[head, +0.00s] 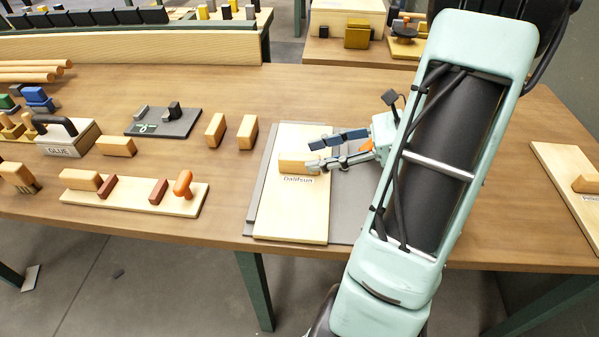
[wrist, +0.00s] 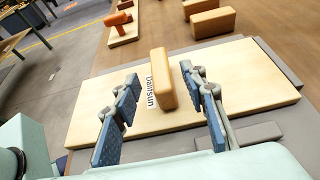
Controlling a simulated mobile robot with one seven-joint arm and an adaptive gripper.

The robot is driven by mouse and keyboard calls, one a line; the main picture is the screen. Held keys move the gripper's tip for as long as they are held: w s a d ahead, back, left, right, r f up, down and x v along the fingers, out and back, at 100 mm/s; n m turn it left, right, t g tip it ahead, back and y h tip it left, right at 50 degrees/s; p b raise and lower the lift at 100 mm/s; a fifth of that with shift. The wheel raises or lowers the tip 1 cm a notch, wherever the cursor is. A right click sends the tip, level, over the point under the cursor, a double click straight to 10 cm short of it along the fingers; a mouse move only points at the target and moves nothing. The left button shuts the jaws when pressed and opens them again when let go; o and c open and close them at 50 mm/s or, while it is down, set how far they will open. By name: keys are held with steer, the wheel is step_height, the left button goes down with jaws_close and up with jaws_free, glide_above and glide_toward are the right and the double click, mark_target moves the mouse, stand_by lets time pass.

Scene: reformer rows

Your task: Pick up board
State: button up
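The board (head: 288,211) is a flat pale wooden panel with a raised wooden block handle (head: 297,164) and a printed label beside it. It lies on a grey mat (head: 257,187) on the workbench. In the wrist view the board (wrist: 110,110) spans the picture, with its block handle (wrist: 162,78) upright between the fingers. My gripper (head: 312,157) reaches in from the right in the head view. In the wrist view my gripper (wrist: 165,88) is open, one finger on each side of the handle, with gaps showing on both sides.
Two loose wooden blocks (head: 216,131) stand left of the board. Further left are a grey plate (head: 163,122), a box labelled GLUE (head: 70,138) and a second board (head: 137,192) with several blocks. Another board (head: 572,174) lies at the right. Bare tabletop lies behind the mat.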

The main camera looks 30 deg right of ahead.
mark_target(306, 156)
steer(key=b+x, duration=0.1)
steer(key=x, duration=0.4)
jaws_close()
